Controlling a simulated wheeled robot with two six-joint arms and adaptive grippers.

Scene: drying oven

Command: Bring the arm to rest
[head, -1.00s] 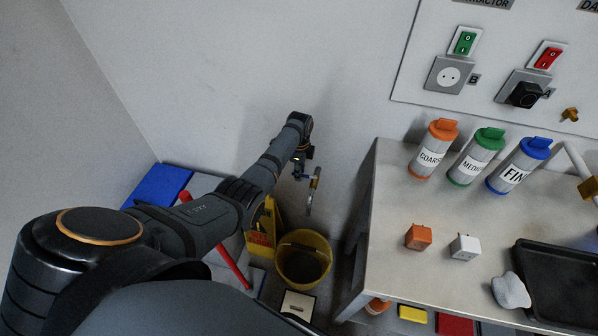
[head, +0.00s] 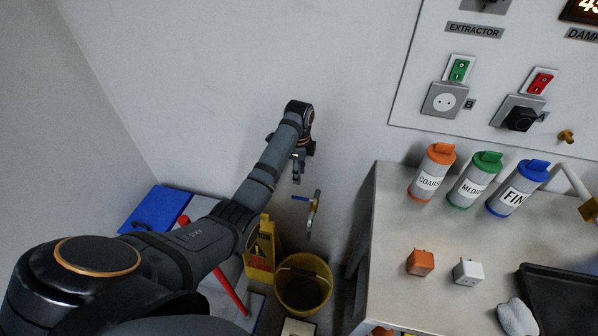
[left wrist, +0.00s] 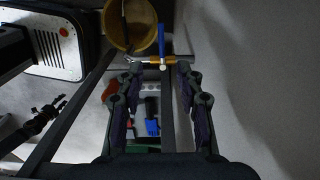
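My left arm reaches out from the lower left of the head view towards the wall. Its gripper (head: 297,172) hangs near the wall, just above a tap (head: 314,212) with a blue lever, and looks clear of it. In the left wrist view my left gripper (left wrist: 158,72) has its two dark fingers spread apart with nothing held between them. The blue lever (left wrist: 162,42) and brass tap body show beyond the fingertips. My right gripper is not identifiable in either view.
A yellow bucket (head: 304,284) stands below the tap beside a yellow caution sign (head: 260,252). The bench (head: 400,250) at right holds three labelled bottles, an orange plug (head: 420,262), a white plug (head: 468,272) and a black tray (head: 560,296). The wall left of my arm is bare.

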